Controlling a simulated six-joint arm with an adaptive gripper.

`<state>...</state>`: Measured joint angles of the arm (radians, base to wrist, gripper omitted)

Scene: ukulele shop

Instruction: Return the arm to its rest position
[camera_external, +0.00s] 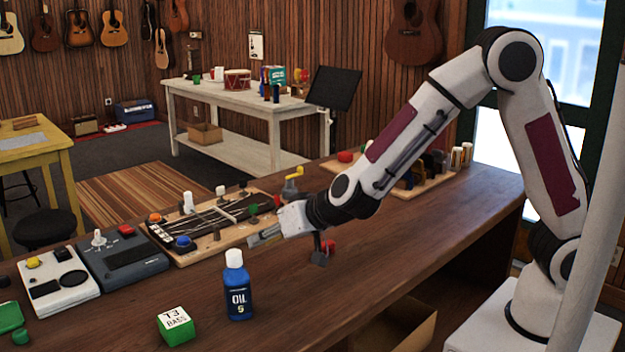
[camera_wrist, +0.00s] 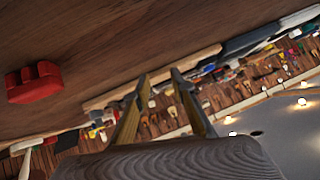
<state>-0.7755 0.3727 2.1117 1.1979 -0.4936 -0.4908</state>
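My arm reaches from its base at the right, over the wooden workbench (camera_external: 400,235), with the wrist low and pointing left. My gripper (camera_external: 252,240) is just above the bench, near the front right edge of a wooden board with black strips and knobs (camera_external: 215,222). In the wrist view, my gripper's two fingers (camera_wrist: 159,75) stand apart with nothing between them, so it is open. That view is tilted and looks across the bench towards the room. A red object (camera_wrist: 35,82) stands on the bench at its left.
A blue oil bottle (camera_external: 237,287) and a green-and-white block (camera_external: 175,325) stand in front of the gripper. A dark knob (camera_external: 319,252) is close under my wrist. Two pedal-like boxes, grey (camera_external: 122,256) and white (camera_external: 58,281), lie at left. Another board with parts (camera_external: 425,176) lies behind the forearm.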

